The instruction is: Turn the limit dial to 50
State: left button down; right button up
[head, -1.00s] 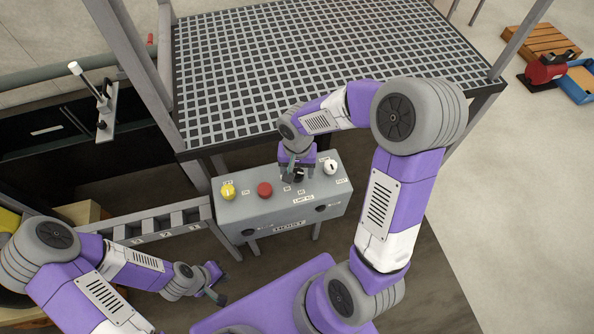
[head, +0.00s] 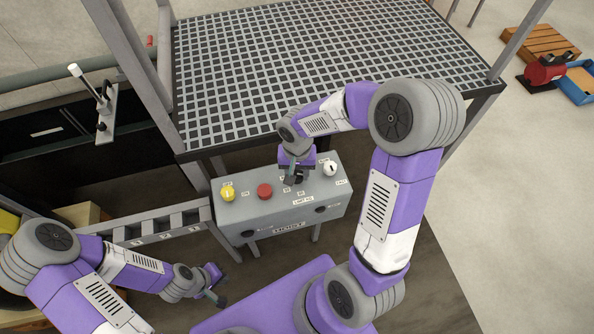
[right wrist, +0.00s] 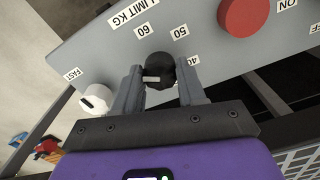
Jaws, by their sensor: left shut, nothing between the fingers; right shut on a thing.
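The limit dial (right wrist: 160,72) is a black round knob on the grey panel box (head: 236,208). In the right wrist view the labels 60, 50 and 40 and the words LIMIT KG stand around it. A short white mark shows on its left side; I cannot tell which number it points to. My right gripper (right wrist: 160,84) is shut on the dial, one finger on each side. In the head view the right gripper (head: 293,178) hides most of the dial. My left gripper (head: 219,293) is shut and empty, low at the left, apart from the panel.
A yellow knob (head: 228,193), a red button (head: 265,191) and a white knob (head: 330,168) sit on the same panel. A grating platform (head: 330,60) stands right behind it. Open floor (head: 500,220) is at the right.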

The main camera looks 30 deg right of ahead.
aim_at(298, 174)
jog(key=n+p, duration=0.1)
jog(key=n, duration=0.5)
jog(key=n+p, duration=0.1)
jog(key=n, duration=0.4)
jog(key=shift+d, duration=0.1)
jog(key=shift+n, duration=0.3)
dwell(0.4)
jog(key=o, duration=1)
jog(key=shift+o, duration=0.2)
notch_tip(298, 174, up, 8)
jog(key=shift+f+p, duration=0.2)
jog(key=shift+p, duration=0.95)
